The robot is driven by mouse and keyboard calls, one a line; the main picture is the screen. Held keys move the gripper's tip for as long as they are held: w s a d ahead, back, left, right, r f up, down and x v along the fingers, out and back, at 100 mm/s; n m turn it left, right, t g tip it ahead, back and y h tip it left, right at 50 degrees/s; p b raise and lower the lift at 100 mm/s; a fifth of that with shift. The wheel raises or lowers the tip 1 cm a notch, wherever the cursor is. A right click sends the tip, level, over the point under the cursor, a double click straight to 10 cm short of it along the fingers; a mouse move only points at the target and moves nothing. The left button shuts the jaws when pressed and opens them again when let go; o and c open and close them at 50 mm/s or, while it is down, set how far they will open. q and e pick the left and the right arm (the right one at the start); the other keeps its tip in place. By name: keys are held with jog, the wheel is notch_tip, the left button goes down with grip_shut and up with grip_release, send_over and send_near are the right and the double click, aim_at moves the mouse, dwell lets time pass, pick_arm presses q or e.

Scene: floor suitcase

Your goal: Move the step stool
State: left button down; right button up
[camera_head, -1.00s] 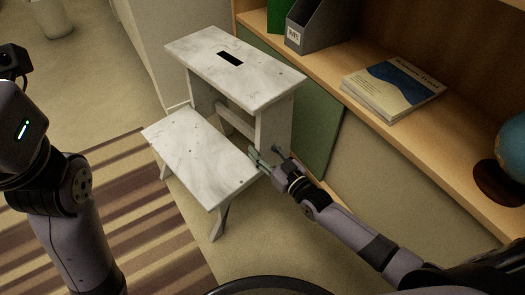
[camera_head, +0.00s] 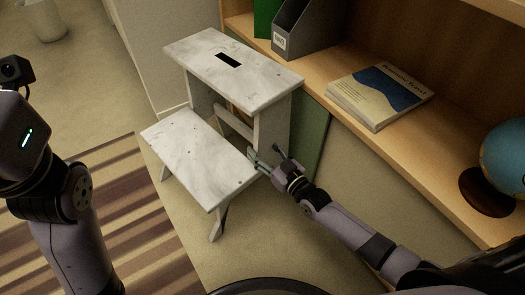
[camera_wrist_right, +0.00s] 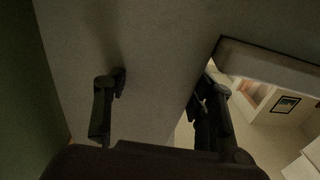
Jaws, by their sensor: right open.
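The step stool (camera_head: 258,88) stands upright in the head view, left of the shelf unit. It is white with marble-like marks, with a dark slot in its top and a lower step (camera_head: 195,155). My right gripper (camera_head: 262,163) is at the side panel on the stool's right, by the lower step's back corner. In the right wrist view, the open fingers (camera_wrist_right: 160,95) lie either side of a grey panel edge. I cannot tell whether they touch it. My left arm shows at the left, but its gripper fingers are out of view.
A wooden shelf unit (camera_head: 390,150) stands close on the right, with books (camera_head: 378,95), a grey file holder (camera_head: 305,28) and a globe (camera_head: 502,150). A striped rug (camera_head: 120,220) lies left of the stool. A bin (camera_head: 42,20) stands far back left.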

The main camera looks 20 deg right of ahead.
jog(key=shift+o, duration=1.4)
jog(key=shift+a, duration=0.15)
jog(key=shift+s, duration=0.15)
jog(key=shift+v, duration=3.95)
